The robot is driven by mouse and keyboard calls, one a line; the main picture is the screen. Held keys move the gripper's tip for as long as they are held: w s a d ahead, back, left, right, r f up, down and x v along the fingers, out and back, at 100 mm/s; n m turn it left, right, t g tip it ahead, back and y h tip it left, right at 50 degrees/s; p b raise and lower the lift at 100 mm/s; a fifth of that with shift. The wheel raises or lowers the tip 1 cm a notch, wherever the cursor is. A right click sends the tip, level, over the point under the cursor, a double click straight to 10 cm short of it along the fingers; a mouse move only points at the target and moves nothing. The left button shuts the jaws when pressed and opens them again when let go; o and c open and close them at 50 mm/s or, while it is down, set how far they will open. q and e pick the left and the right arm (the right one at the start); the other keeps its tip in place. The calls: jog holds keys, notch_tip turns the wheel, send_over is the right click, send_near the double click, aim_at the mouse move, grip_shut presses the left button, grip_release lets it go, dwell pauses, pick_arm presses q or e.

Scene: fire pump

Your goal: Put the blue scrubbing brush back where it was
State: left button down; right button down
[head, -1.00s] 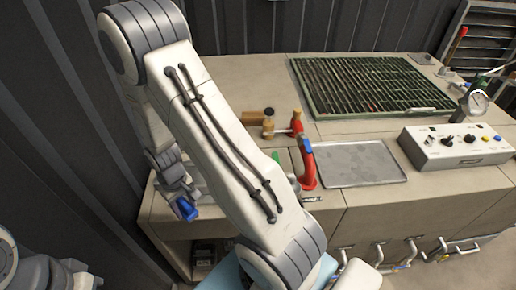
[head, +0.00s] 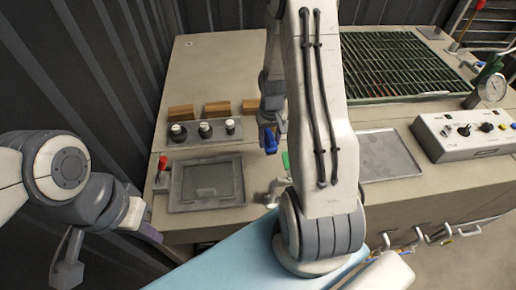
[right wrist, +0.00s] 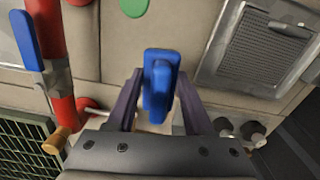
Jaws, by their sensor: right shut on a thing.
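The blue scrubbing brush (head: 270,141) is in my right gripper, above the worktop, right of the wooden blocks. In the right wrist view the brush (right wrist: 160,80) sits between the two purple fingers of my right gripper (right wrist: 158,100), which is shut on it. In the head view my right arm hides part of that gripper (head: 268,122) and the worktop behind it. My left gripper (head: 148,233) is low at the left, off the worktop's front left corner, far from the brush; its finger gap is not clear.
The worktop (head: 215,65) has bare room at the back left. Wooden blocks (head: 217,109), black-and-white knobs (head: 205,129), a recessed panel (head: 205,183) and a red lever (head: 162,164) lie left of the brush. A red pipe (right wrist: 62,100) stands close by. A metal tray (head: 390,156) and control box (head: 465,137) are right.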

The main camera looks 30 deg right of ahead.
jog(key=s+d+m, duration=0.1)
jog(key=s+d, duration=0.1)
jog(key=d, duration=0.4)
jog(key=shift+m, duration=0.3)
jog(key=w+a+f+p, duration=0.1)
jog(key=w+a+f, duration=0.1)
jog(key=w, duration=0.1)
jog(key=w+a+f+p, duration=0.1)
jog(key=w+a+f, duration=0.1)
jog(key=w, duration=0.1)
jog(key=w+a+f+p, duration=0.2)
jog(key=w, duration=0.1)
jog(key=shift+w+a+f, duration=0.1)
jog(key=shift+w+a, duration=0.15)
jog(key=shift+w, duration=0.05)
notch_tip(320, 180, down, 4)
jog(key=shift+r+p, duration=0.2)
jog(key=shift+p, duration=0.75)
jog(key=shift+f, duration=0.2)
